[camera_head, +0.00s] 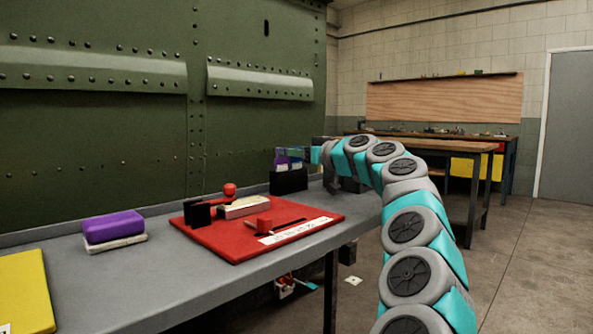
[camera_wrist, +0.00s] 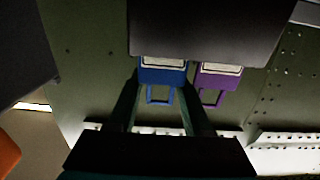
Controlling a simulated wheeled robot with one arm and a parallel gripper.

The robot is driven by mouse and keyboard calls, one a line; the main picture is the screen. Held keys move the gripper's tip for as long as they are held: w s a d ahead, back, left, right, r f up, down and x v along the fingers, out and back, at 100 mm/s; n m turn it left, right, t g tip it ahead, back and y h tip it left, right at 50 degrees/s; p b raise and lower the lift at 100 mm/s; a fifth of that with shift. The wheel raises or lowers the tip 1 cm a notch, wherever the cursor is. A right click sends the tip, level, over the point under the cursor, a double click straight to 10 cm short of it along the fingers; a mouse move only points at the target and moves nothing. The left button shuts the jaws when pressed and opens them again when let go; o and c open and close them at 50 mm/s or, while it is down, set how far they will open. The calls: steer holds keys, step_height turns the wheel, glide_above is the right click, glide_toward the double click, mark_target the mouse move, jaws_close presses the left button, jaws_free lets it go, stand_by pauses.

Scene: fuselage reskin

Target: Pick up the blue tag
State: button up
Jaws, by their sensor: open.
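The blue tag (camera_wrist: 162,76) has a pale label and a loop handle. In the wrist view it shows at the edge of a dark holder (camera_wrist: 205,28), which hides part of it. My gripper (camera_wrist: 161,92) is open, with one finger on each side of the blue tag's handle; I cannot tell whether they touch it. A purple tag (camera_wrist: 219,78) sits beside it, outside the fingers. In the head view the black holder (camera_head: 288,181) stands at the bench's far end, with the purple tag (camera_head: 281,161) and blue tag (camera_head: 296,163) small above it and my gripper reaching over from the right.
The grey bench (camera_head: 130,285) runs along a green riveted fuselage panel (camera_head: 95,130). A red board (camera_head: 235,242) with several items, a purple block (camera_head: 113,226) and a yellow item (camera_head: 25,290) lie nearer. A wooden table (camera_head: 440,146) stands behind at right.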

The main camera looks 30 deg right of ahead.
steer(key=shift+w+a, duration=0.3)
steer(key=shift+w, duration=0.35)
jaws_close()
